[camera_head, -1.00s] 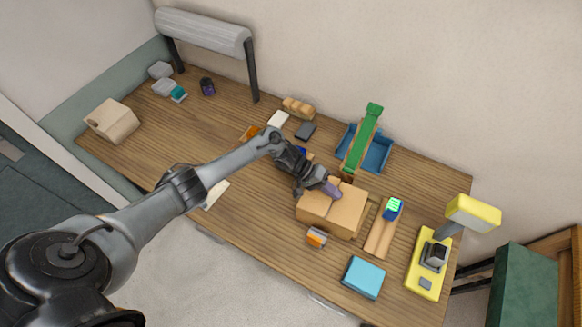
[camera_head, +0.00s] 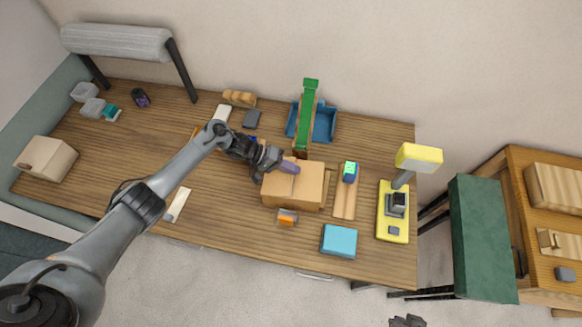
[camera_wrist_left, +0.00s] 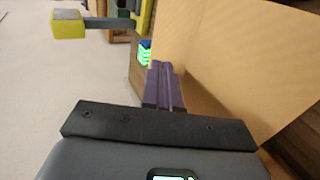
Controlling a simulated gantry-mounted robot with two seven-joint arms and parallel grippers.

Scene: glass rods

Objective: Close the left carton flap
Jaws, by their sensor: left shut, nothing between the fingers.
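The tan carton (camera_head: 312,190) stands on the wooden table, right of centre in the head view. A seam divides its top into a left and a right part, and the left flap (camera_head: 276,192) looks nearly flat there. My left gripper's purple fingers (camera_head: 289,167) are shut and empty at the carton's upper left; contact is unclear. In the left wrist view the shut fingers (camera_wrist_left: 163,88) are beside a large tan carton panel (camera_wrist_left: 235,60), on their right. A dark part at the bottom edge of the head view looks like my right gripper (camera_head: 407,321); its jaws cannot be made out.
A wooden strip with a blue-green block (camera_head: 350,172) and a yellow machine (camera_head: 393,215) stand right of the carton. A blue box (camera_head: 339,241) and a small orange item (camera_head: 287,217) lie in front. A green ramp (camera_head: 306,115) over a blue tray (camera_head: 324,122) stands behind.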

